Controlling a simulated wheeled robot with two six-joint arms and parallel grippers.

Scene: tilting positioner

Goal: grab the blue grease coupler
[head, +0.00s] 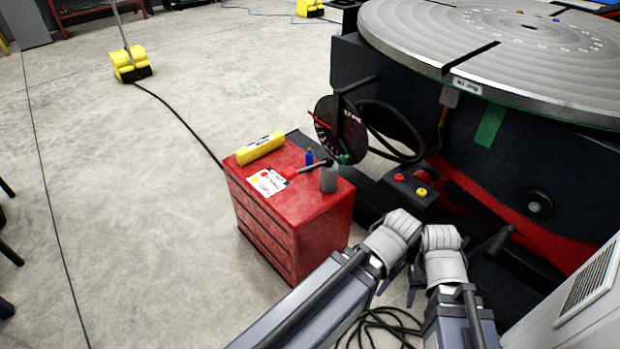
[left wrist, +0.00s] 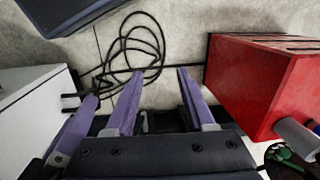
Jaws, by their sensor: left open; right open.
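The blue grease coupler (head: 309,157) is a small blue upright piece with an orange-yellow tip. It stands on the red cabinet (head: 297,232), behind a red-handled tool (head: 305,170) and beside a grey bottle (head: 328,179). My left gripper (head: 384,284) hangs to the right of the cabinet, apart from the coupler, partly hidden by its wrist. In the left wrist view it is open and empty (left wrist: 160,72), pointing at floor and cable. My right gripper (head: 412,293) is close beside it, partly hidden, open, with nothing seen in it.
A yellow block (head: 260,146) and a label sheet (head: 267,182) share the cabinet top. A dial (head: 341,130) stands behind it. Black cable (left wrist: 135,45) lies on the floor.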

